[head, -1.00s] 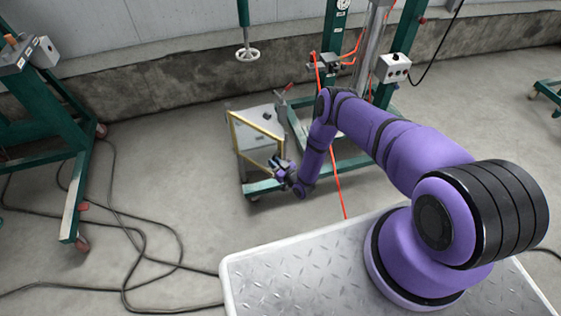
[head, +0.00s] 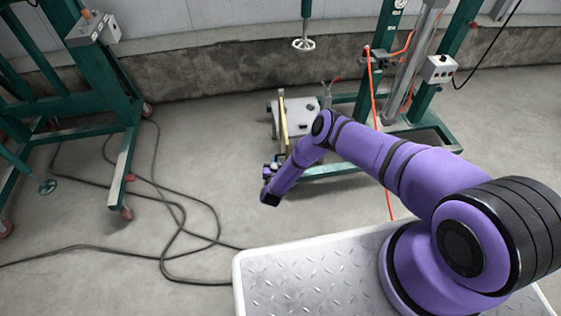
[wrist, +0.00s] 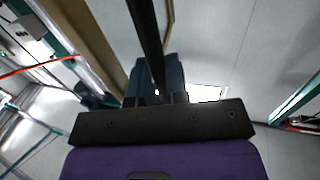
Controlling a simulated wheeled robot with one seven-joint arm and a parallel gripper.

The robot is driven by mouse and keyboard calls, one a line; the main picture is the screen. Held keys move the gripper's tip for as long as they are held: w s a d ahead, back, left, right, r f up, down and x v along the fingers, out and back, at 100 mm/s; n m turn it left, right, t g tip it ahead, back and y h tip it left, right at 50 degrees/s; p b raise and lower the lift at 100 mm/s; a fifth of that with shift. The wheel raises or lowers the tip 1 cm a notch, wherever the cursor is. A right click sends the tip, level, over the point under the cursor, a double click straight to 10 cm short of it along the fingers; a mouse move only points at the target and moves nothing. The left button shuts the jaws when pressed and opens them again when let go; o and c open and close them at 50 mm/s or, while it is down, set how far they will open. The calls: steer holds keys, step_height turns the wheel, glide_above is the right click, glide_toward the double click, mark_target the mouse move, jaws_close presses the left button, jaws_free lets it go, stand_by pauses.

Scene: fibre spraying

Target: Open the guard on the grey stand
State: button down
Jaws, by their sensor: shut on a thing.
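The guard (head: 283,120) is a yellow frame, seen almost edge-on in the head view, standing out from the front of the grey stand (head: 311,104). The grey stand is a light box with a small dark knob on top. My gripper (head: 274,166) is at the guard's near lower end, left of the stand. In the wrist view my gripper (wrist: 156,80) is shut on a dark bar of the guard. Yellow beams of the guard (wrist: 84,38) run beside the bar. The exact contact is partly hidden by the fingers.
A green frame with a control box (head: 440,69) and an orange hose (head: 375,110) stands behind and right of the stand. Another green frame (head: 105,75) is at the left. Black cables (head: 180,215) lie on the floor at the left. Some floor left of the gripper is clear.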

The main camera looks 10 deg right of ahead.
steer(key=shift+w+a+h, duration=0.25)
steer(key=shift+a+h, duration=0.05)
steer(key=shift+a, duration=0.2)
steer(key=c, duration=1.1)
jaws_free()
steer(key=shift+c, duration=0.2)
steer(key=v, duration=1)
steer(key=shift+s+a, duration=0.15)
steer(key=shift+s, duration=0.2)
